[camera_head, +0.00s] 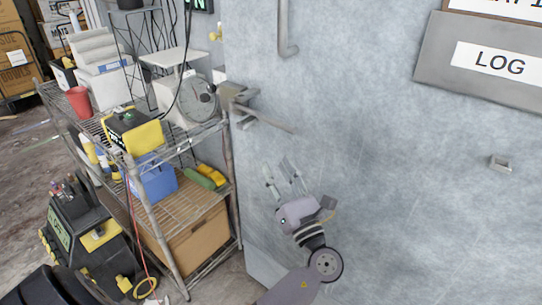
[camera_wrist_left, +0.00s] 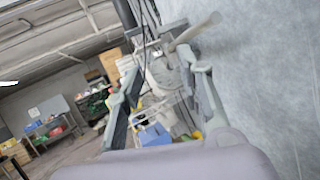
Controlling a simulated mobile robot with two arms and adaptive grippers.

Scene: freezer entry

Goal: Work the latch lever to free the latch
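The metal latch (camera_head: 232,95) is mounted near the left edge of the grey freezer door (camera_head: 380,140). Its lever (camera_head: 265,119) sticks out to the right and slightly down in the head view. In the left wrist view the lever (camera_wrist_left: 195,32) crosses the upper middle, just beyond the fingers. My left gripper (camera_head: 278,170) is open and empty, below the lever, with its fingers pointing up towards it. In the left wrist view the fingers (camera_wrist_left: 165,75) stand apart with nothing clearly between them, and no contact with the lever shows. My right gripper is not in view.
A wire shelf rack (camera_head: 185,205) stands close to the door's left edge, holding a dial scale (camera_head: 198,100), a yellow-black case (camera_head: 135,132) and a cardboard box (camera_head: 195,240). A vertical handle (camera_head: 285,30) and a LOG sign (camera_head: 495,62) are on the door. Its middle is clear.

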